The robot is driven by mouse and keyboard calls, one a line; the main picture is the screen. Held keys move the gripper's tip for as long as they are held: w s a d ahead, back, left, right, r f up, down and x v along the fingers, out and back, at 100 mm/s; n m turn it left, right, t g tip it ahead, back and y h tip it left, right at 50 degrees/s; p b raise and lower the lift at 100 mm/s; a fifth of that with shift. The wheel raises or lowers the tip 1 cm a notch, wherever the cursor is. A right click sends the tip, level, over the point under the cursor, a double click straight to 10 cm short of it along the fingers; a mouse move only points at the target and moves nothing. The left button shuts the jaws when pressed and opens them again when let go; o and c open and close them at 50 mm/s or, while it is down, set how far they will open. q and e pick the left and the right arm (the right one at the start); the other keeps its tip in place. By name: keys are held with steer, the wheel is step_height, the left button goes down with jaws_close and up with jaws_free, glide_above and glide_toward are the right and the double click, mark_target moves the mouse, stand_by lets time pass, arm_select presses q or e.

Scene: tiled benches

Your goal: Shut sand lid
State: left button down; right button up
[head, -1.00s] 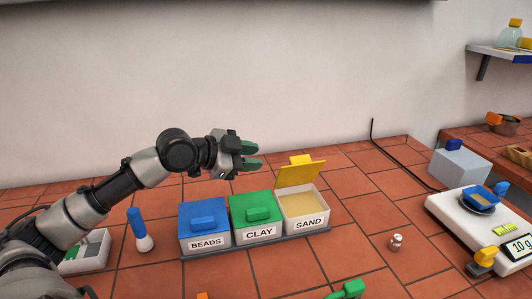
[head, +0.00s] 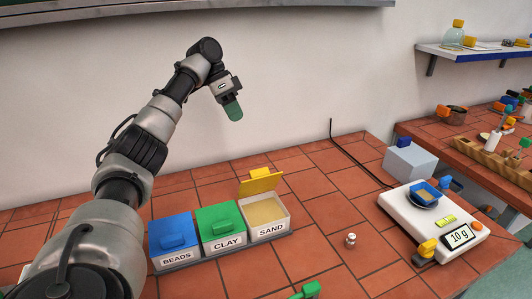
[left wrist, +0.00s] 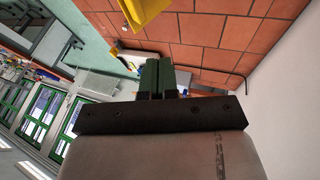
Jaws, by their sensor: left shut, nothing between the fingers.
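The sand bin (head: 268,228) is the white one at the right end of the row of three, with sand showing inside. Its yellow lid (head: 261,184) stands open, tilted up at the back of the bin. My left gripper (head: 234,110) is shut and empty, in the air above and behind the lid, apart from it. In the left wrist view the shut green fingers (left wrist: 157,75) show at the middle, and the yellow lid (left wrist: 143,10) is at the top edge. My right gripper is not in view.
The shut blue beads bin (head: 174,240) and green clay bin (head: 220,225) stand left of the sand bin. A small metal weight (head: 350,240) and a white scale (head: 425,225) are to the right. A wall stands behind the bench.

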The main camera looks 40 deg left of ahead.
mark_target(258, 181)
arm_select(q)
steer(key=s+p+x, duration=0.1)
steer(key=x, duration=0.5)
steer(key=d+p+x, duration=0.1)
steer(key=x, duration=0.5)
steer(key=shift+s+d+p, duration=0.3)
steer(key=shift+s+d, duration=0.2)
steer(key=shift+s, duration=0.1)
steer(key=shift+w, duration=0.1)
